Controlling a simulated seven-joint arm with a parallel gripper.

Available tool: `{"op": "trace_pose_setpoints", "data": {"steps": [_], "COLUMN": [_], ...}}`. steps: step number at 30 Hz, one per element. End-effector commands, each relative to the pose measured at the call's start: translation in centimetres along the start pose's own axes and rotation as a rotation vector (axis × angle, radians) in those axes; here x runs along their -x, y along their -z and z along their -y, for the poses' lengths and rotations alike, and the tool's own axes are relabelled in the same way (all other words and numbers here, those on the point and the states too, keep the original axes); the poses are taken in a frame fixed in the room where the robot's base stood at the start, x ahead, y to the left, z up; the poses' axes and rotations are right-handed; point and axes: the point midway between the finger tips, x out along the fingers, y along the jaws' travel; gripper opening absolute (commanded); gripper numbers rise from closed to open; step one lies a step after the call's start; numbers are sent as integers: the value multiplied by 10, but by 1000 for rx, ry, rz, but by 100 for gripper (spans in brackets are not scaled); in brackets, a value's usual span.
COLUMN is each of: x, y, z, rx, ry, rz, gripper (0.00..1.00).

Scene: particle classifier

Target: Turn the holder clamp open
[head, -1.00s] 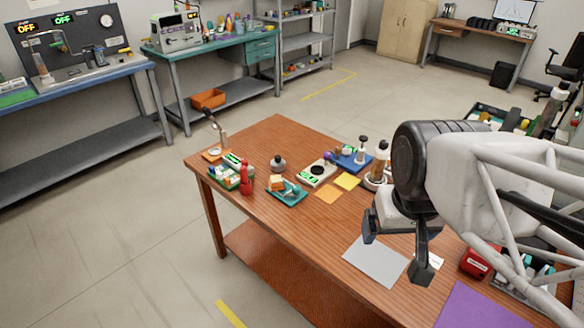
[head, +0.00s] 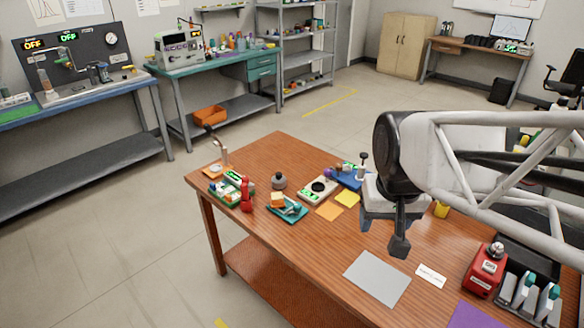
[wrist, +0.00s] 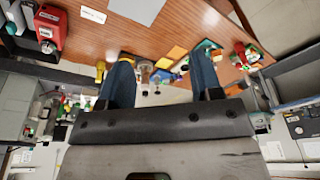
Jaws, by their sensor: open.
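My gripper (head: 385,230) is above the right part of the wooden table, jaws apart and empty. One dark finger points down; the other is mostly hidden from the head camera. In the wrist view both fingers of my gripper (wrist: 160,72) show with a wide gap between them. No part is clearly recognisable as the holder clamp. A blue stand (head: 346,180) with a black-knobbed post (head: 362,164) stands left of and behind my gripper, partly hidden. A clear, brownish vessel (wrist: 147,68) shows between the fingers in the wrist view, apart from them.
On the table are a white device (head: 317,190), a teal tray (head: 288,208), a red bottle (head: 246,194), a grey sheet (head: 377,278) and a red device (head: 484,271). The wooden table (head: 300,255) is clear at its front left. A panel with OFF displays (head: 72,55) stands far left.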

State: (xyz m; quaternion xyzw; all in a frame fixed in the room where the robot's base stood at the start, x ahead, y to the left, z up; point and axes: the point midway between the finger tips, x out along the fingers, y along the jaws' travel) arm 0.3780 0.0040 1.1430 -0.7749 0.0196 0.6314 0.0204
Motion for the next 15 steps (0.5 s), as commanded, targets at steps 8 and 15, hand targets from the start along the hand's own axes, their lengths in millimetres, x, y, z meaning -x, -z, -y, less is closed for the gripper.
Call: {"op": "trace_pose_setpoints", "data": {"steps": [8,15], "x": [-18,-38], "y": [57,104], "z": [13,25], "rx": [-33,-62], "ry": [2,2], "rz": [30,51], "gripper": [59,59]}}
